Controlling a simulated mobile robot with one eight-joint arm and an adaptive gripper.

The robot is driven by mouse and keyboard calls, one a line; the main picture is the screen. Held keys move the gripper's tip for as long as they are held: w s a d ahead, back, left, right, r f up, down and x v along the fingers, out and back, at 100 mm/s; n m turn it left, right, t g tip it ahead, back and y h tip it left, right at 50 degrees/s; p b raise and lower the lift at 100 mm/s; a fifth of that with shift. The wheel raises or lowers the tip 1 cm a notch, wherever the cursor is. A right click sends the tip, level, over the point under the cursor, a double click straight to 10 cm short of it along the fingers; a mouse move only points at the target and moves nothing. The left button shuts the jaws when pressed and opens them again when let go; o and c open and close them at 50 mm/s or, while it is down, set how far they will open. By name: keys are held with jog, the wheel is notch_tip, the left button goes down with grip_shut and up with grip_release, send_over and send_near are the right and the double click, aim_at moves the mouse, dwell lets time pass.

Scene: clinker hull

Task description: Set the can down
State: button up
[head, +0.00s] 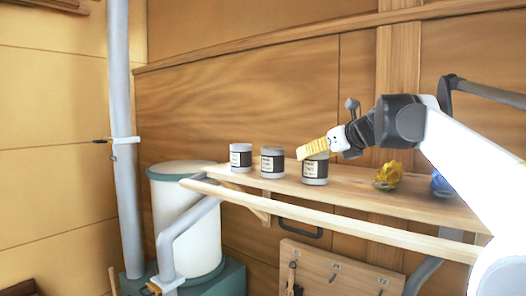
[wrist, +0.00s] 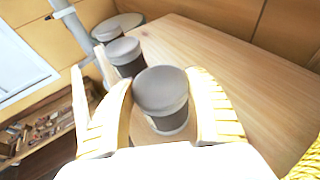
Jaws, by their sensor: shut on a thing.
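Three grey-lidded cans with dark labels stand in a row on a wooden shelf (head: 345,193) in the head view: a left can (head: 240,158), a middle can (head: 272,162) and a right can (head: 314,172). My gripper (head: 313,150) reaches in from the right, its yellow fingers at the top of the right can. In the wrist view the gripper's ribbed fingers (wrist: 160,98) are shut around this can (wrist: 162,88). It looks upright and at shelf level; I cannot tell whether its base touches. The middle can (wrist: 123,52) is just beyond it.
A yellow crumpled object (head: 388,175) and a blue one (head: 440,185) lie to the right on the shelf. A wooden rail (head: 335,220) runs along the shelf's front. A white tank (head: 185,225) and a grey pipe (head: 122,150) stand at the left. The shelf between the held can and yellow object is bare.

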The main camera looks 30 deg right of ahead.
jog(key=shift+f, duration=0.15)
jog(key=o, duration=1.5)
jog(key=shift+c, duration=0.2)
jog(key=shift+s+r, duration=0.25)
jog(key=b+v, duration=0.2)
jog(key=v, duration=0.9)
jog(key=shift+s, duration=0.3)
jog(key=shift+r, duration=0.1)
